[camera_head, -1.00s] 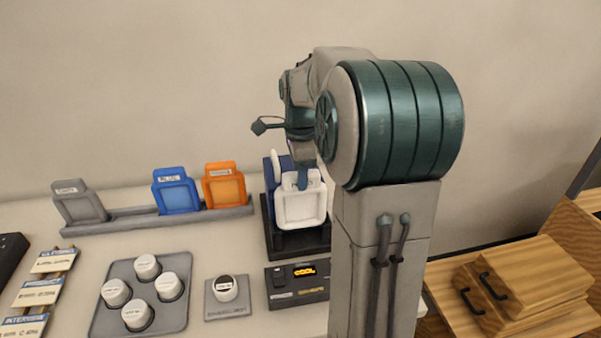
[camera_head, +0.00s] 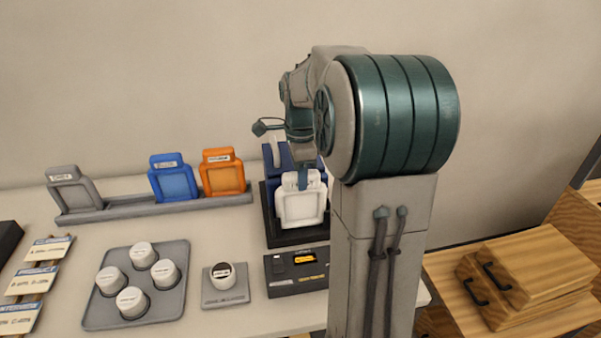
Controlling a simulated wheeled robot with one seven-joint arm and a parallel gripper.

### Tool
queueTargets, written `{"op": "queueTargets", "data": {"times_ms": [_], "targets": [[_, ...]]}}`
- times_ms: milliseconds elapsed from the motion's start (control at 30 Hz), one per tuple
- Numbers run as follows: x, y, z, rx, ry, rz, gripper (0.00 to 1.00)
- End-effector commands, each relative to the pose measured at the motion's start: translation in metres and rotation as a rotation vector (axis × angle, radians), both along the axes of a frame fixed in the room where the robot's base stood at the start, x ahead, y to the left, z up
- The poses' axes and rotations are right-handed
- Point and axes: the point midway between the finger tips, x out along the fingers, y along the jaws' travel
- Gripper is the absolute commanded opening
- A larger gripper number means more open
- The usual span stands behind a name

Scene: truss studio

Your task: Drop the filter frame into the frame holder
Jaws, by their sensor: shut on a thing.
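A white filter frame (camera_head: 301,207) hangs upright below my gripper (camera_head: 303,178), which is shut on its top tab. The frame is in front of a dark blue block with a black base (camera_head: 296,237), which looks like the frame holder. The frame covers much of the holder, so I cannot tell whether it touches or sits in a slot. A grey frame (camera_head: 72,188), a blue frame (camera_head: 173,178) and an orange frame (camera_head: 222,172) stand in a long grey rack (camera_head: 130,208) at the left. My arm hides the area right of the holder.
A black control box (camera_head: 297,270) with a lit display lies in front of the holder. Wooden boxes (camera_head: 530,270) are at the right. Bare table lies between rack and tray.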

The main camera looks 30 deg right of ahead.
Motion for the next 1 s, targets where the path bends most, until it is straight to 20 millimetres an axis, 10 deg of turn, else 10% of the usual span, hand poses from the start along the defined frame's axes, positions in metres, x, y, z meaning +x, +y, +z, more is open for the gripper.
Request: {"op": "queueTargets", "data": {"times_ms": [300,333,400,767,1000], "targets": [[0.000,0.000,-0.001,0.000,-0.001,0.000,0.00],[0.000,0.000,-0.001,0.000,-0.001,0.000,0.34],[0.000,0.000,-0.001,0.000,-0.001,0.000,0.54],[0.000,0.000,0.003,-0.001,-0.002,0.000,0.54],[0.001,0.000,0.043,-0.003,-0.006,0.001,0.54]]}}
